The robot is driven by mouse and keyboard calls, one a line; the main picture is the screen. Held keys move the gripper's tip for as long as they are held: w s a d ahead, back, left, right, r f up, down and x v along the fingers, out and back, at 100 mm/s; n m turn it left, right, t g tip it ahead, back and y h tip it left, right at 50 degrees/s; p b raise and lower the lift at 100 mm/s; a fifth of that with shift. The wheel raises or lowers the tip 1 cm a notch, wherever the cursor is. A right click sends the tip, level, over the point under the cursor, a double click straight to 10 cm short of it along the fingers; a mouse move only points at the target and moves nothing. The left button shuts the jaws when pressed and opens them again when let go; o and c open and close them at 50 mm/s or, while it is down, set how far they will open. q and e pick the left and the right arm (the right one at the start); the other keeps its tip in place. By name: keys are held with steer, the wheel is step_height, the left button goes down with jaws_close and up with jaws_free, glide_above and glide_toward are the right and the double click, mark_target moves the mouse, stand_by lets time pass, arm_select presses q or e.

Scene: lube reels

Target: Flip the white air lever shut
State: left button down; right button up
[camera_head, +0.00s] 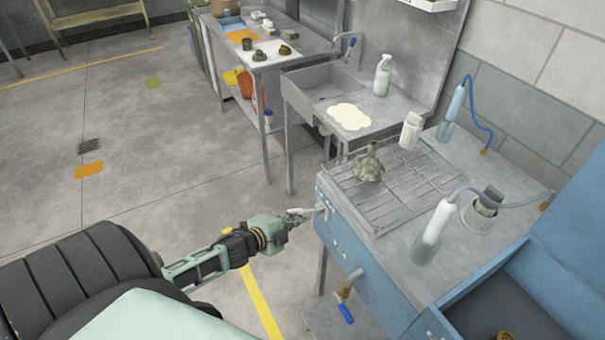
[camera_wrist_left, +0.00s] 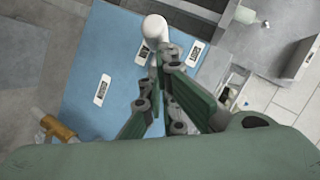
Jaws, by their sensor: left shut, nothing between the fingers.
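The white air lever (camera_wrist_left: 155,27) shows in the left wrist view as a pale rounded handle against the blue front panel (camera_wrist_left: 90,55) of the bench. My left gripper (camera_wrist_left: 166,58) is shut and empty, with its fingertips right at the lever's near end. I cannot tell whether they touch it. In the head view my left gripper (camera_head: 300,214) is at the left end of the blue bench front (camera_head: 350,252), close to the lever, which is small there and partly hidden by the fingers. My right gripper is not in view.
On the bench top are a wire rack (camera_head: 398,190), a greenish-brown fitting (camera_head: 369,164) and bottles with blue hoses. A brass outlet (camera_wrist_left: 57,128) sticks out near the panel's lower left in the wrist view. A sink (camera_head: 322,90) stands behind.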

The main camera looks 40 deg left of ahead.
arm_select(q)
steer(key=shift+w, duration=0.1)
steer(key=shift+w+d, duration=0.55)
stand_by(0.4)
